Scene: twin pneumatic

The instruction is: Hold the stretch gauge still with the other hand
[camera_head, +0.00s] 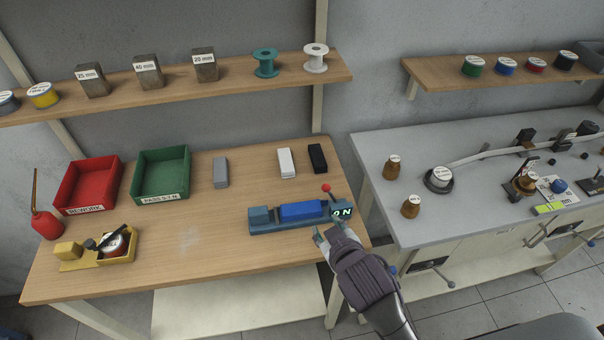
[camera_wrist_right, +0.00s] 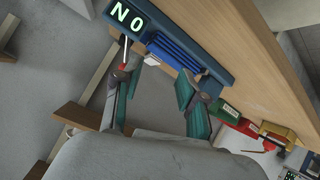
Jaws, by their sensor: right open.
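The stretch gauge (camera_head: 262,224) is a long dark blue device lying along the front right of the wooden table. It carries a bright blue block in the middle, a lit "0 N" display at its right end and a red-knobbed lever beside the display. My right gripper (camera_head: 329,232) is open and empty, just in front of the display end. In the right wrist view, the gauge (camera_wrist_right: 222,72) crosses the top beyond the spread fingers of the same gripper (camera_wrist_right: 158,88), with its display at upper left. Nothing is between the fingers. My left gripper is in neither view.
Red (camera_head: 86,187) and green (camera_head: 160,175) bins stand at the back left, with grey, white and black blocks to their right. A yellow tool (camera_head: 100,262) and red oil can (camera_head: 47,222) are at left. A grey bench (camera_head: 460,205) adjoins at right.

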